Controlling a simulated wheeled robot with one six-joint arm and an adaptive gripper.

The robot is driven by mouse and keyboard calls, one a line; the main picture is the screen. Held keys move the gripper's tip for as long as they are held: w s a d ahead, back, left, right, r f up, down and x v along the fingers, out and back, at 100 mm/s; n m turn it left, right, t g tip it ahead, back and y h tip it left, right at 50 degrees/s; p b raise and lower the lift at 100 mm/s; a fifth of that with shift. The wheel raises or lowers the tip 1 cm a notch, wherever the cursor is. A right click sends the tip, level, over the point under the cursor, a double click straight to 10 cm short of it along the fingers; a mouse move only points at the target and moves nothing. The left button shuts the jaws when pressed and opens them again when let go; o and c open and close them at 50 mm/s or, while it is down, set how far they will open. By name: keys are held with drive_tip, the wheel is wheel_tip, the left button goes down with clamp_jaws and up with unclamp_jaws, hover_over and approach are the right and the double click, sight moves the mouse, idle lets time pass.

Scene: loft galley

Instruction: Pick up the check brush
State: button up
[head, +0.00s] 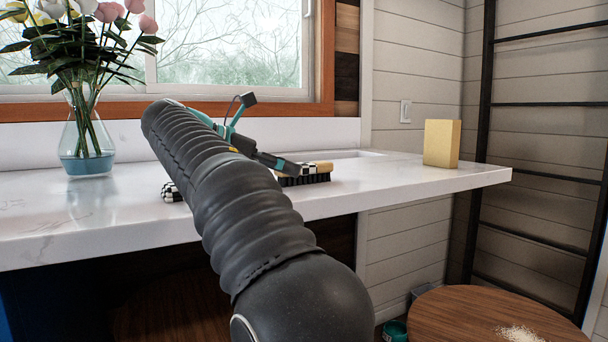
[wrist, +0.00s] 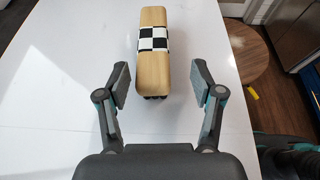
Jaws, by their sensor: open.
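The check brush (wrist: 152,62) has a wooden back with a black-and-white checkered band and dark bristles below. It lies on the white counter, its near end between and just beyond my fingertips in the wrist view. In the head view the brush (head: 318,169) shows partly behind my arm, bristles down. My gripper (wrist: 161,82) is open and empty, one finger to each side of the brush's line, apart from it. In the head view the gripper (head: 280,165) is just left of the brush and partly hides it.
A glass vase of flowers (head: 87,140) stands at the left of the white counter (head: 400,182). A yellow block (head: 441,143) stands near its right end. Another checkered item (head: 171,192) shows partly behind my arm. A round wooden table (head: 470,315) is lower right.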

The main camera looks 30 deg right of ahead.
sight(302, 171)
drive_tip(key=shift+w+b+x, duration=0.2)
drive_tip(key=shift+b+x, duration=0.1)
drive_tip(key=shift+x, duration=1.1)
drive_tip(key=shift+w+b+x, duration=0.15)
drive_tip(key=shift+b+x, duration=0.1)
drive_tip(key=shift+x, duration=1.2)
drive_tip(key=shift+r, duration=0.15)
clamp_jaws()
drive_tip(key=shift+r, duration=0.1)
